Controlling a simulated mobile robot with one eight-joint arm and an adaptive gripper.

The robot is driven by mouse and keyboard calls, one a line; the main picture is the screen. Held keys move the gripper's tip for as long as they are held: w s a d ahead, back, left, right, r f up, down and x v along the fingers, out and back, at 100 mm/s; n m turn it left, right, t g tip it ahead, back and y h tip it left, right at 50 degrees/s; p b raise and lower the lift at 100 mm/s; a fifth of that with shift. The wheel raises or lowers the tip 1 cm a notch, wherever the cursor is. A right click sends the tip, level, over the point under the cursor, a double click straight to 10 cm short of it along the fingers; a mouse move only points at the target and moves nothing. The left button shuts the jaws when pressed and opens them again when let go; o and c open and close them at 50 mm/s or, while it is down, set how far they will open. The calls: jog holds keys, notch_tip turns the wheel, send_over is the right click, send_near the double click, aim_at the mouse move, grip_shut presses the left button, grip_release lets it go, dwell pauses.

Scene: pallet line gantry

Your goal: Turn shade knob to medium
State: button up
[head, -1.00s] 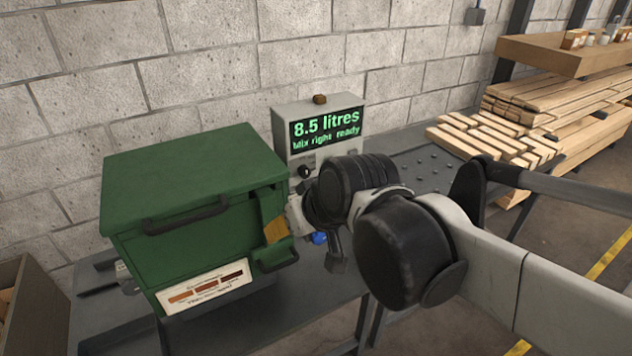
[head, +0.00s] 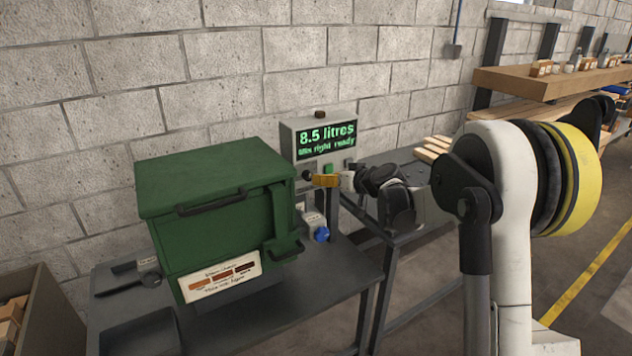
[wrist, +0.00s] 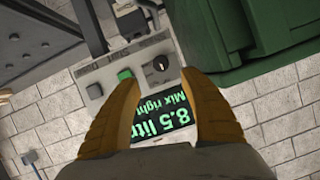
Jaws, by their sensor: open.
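The black knob (head: 308,175) is on the front of the grey control box (head: 290,142), below its green-lit display (head: 326,140). In the wrist view the same knob (wrist: 160,64) has a pale pointer mark, but I cannot read any scale around it. My gripper (head: 322,181) is just in front of the box, close to the knob. In the wrist view my gripper (wrist: 159,78) is open, its yellow fingers apart and empty. The knob shows beyond and between the fingertips, and I see no contact. The display reads "8.5 litres" and "Mix right ready".
A green button (wrist: 125,74) is beside the knob. The large green lidded machine (head: 215,185) stands close to the box, with a card of brown swatches (head: 222,275) on its front. A blue knob (head: 321,234) is lower down. The block wall (head: 150,60) is behind.

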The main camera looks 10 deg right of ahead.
aim_at(310, 177)
jog(key=b+x, duration=0.3)
jog(key=x, duration=0.7)
jog(key=shift+w+a+f, duration=0.1)
jog(key=shift+w, duration=0.05)
grip_shut()
